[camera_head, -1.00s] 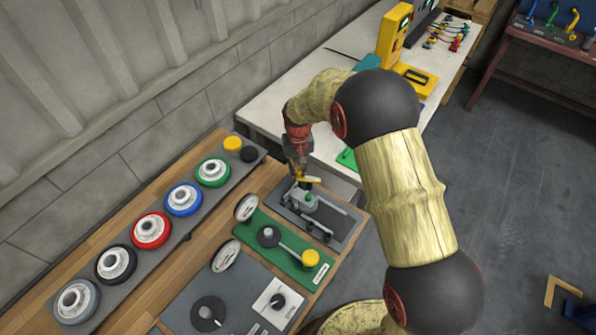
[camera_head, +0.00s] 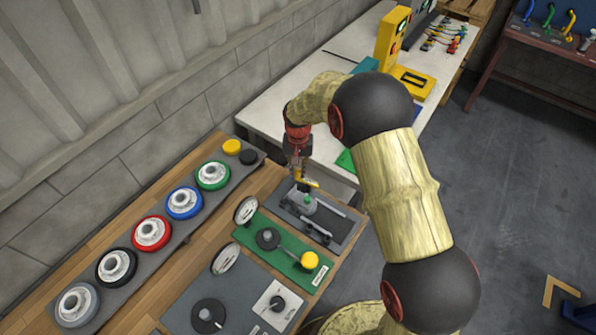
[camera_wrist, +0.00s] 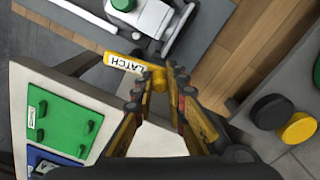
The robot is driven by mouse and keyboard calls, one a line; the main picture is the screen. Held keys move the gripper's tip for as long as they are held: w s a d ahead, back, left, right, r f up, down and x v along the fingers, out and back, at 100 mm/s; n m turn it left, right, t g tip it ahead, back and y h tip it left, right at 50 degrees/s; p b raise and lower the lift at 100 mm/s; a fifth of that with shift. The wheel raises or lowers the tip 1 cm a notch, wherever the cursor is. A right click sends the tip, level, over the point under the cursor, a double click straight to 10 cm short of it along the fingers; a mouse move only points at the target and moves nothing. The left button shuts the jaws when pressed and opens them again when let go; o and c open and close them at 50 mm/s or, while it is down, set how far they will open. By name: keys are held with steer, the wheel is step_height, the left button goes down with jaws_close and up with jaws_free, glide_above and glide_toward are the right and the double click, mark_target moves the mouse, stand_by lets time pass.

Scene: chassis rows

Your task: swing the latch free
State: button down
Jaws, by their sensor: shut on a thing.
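The latch (camera_wrist: 123,63) is a yellow bar with a white LATCH label and a round yellow knob at its end. In the wrist view my gripper (camera_wrist: 158,80) is shut on the latch's knob, with the labelled bar reaching out to the left. In the head view the latch (camera_head: 309,184) shows as a small yellow piece just below my gripper (camera_head: 299,176), over the grey plate. A grey clamp-like fixture with a green cap (camera_head: 309,206) stands beside it. The fingertips are small and partly hidden in the head view.
A green panel with a yellow-knobbed lever (camera_head: 310,260) lies nearer, beside the grey plate (camera_head: 346,219). A rack of coloured wheels (camera_head: 183,202) runs along the wall side. A white table (camera_head: 335,60) with a yellow device stands beyond. Open floor lies at right.

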steer(key=c, duration=1.8)
jaws_free()
step_height(320, 180, up, 12)
steer(key=shift+w, duration=0.1)
steer(key=s+d+r+t, duration=0.2)
steer(key=s+d+r, duration=0.3)
steer(key=s, duration=0.6)
steer(key=s+d+r+t+b, duration=0.1)
steer(key=s+d+r, duration=0.4)
steer(key=s, duration=0.5)
steer(key=s+d+r+n+t+b, duration=0.1)
steer(key=s+d+r+t, duration=0.1)
steer(key=s+d+r, duration=0.4)
steer(key=shift+s+r+t, duration=0.3)
steer(key=shift+s+r, duration=1.05)
steer(key=shift+s, duration=1.45)
